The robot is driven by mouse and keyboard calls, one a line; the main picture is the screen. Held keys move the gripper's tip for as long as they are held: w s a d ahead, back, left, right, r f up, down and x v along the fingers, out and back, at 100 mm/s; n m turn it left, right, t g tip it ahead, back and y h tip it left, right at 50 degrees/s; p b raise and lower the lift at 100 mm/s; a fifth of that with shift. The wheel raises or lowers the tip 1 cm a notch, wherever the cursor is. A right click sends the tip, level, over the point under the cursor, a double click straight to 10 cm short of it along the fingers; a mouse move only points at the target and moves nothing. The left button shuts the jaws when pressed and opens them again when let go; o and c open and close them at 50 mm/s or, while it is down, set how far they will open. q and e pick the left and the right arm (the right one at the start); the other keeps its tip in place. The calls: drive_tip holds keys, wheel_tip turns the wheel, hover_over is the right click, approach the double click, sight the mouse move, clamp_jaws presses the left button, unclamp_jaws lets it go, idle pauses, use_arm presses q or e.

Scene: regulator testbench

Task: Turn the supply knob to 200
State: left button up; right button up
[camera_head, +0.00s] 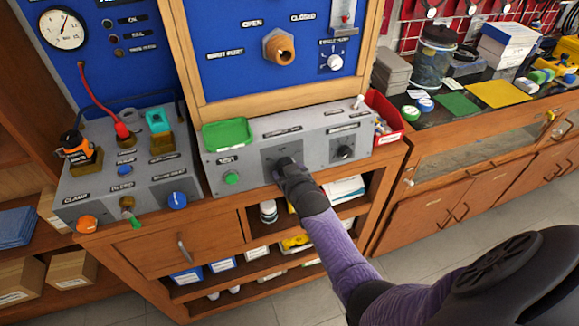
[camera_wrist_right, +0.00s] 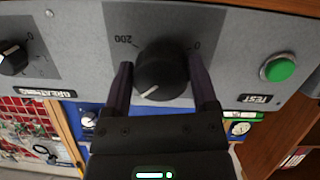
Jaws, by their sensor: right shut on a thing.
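The supply knob (camera_wrist_right: 162,72) is a round black dial with a white pointer line, on the grey front panel. In the right wrist view the panel appears upside down; the pointer aims down and slightly left, away from both printed marks. The "200" mark (camera_wrist_right: 123,40) is above left of the knob and the "0" mark (camera_wrist_right: 197,46) above right. My right gripper (camera_wrist_right: 160,68) has one finger on each side of the knob and is shut on it. In the head view my right gripper (camera_head: 285,165) covers most of the knob. My left gripper is not in view.
A second black knob (camera_head: 344,152) sits right on the same panel, and a green TEST button (camera_head: 231,178) left. A green tray (camera_head: 227,133) rests on top. A clamp box (camera_head: 128,180) stands at left. A red bin (camera_head: 384,118) is at the panel's right end.

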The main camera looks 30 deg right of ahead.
drive_tip(key=shift+m+y+p, duration=0.3)
drive_tip(key=shift+m+p, duration=0.05)
drive_tip(key=shift+m, duration=0.85)
drive_tip(key=m+y, duration=0.1)
drive_tip(key=m, duration=0.2)
drive_tip(key=shift+f, duration=0.15)
drive_tip(key=m+t+b, duration=0.1)
drive_tip(key=m, duration=0.2)
drive_tip(key=shift+a+y, duration=0.1)
drive_tip(key=shift+y, duration=0.2)
drive_tip(key=m+b, duration=0.1)
drive_tip(key=m, duration=0.2)
drive_tip(key=shift+t+y+b, duration=0.3)
drive_tip(key=shift+b, duration=0.05)
drive_tip(key=shift+m, duration=0.6)
